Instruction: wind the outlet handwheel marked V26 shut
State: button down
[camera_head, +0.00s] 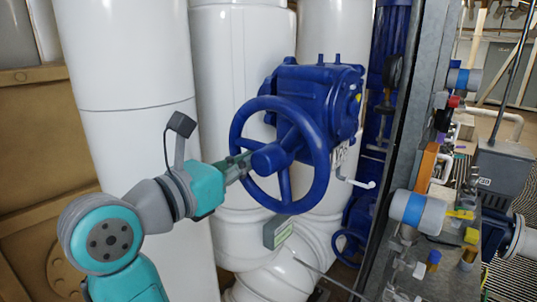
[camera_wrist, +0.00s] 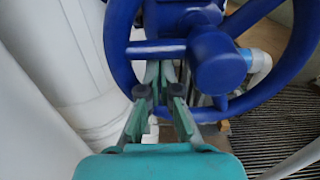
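The blue handwheel (camera_head: 318,178) is mounted on a blue gearbox (camera_head: 318,95) in front of white pipes. A white tag (camera_head: 341,156) with dark, tilted characters sits behind the rim; I cannot read it surely. My gripper (camera_head: 243,162) is at the wheel's left side, near the hub (camera_head: 271,158). In the wrist view, my gripper (camera_wrist: 160,78) has two green fingers apart, with a gap between them. Their tips reach the lower edge of a blue spoke (camera_wrist: 157,49), left of the hub (camera_wrist: 217,62). I cannot tell whether they touch it. Nothing is clearly held.
Large white pipes (camera_head: 130,60) stand behind and left of the wheel. A grey metal post (camera_head: 405,130) rises close on its right, with valves and fittings beyond. A small grey box (camera_head: 277,233) is below the rim. Grated floor (camera_wrist: 275,125) shows at lower right.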

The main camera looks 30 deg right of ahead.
aim_at(245, 142)
jog(key=shift+r, duration=0.1)
jog(key=shift+w+r, duration=0.15)
jog(key=shift+r, duration=0.65)
jog(key=shift+r, duration=0.85)
jog(key=shift+s, duration=0.2)
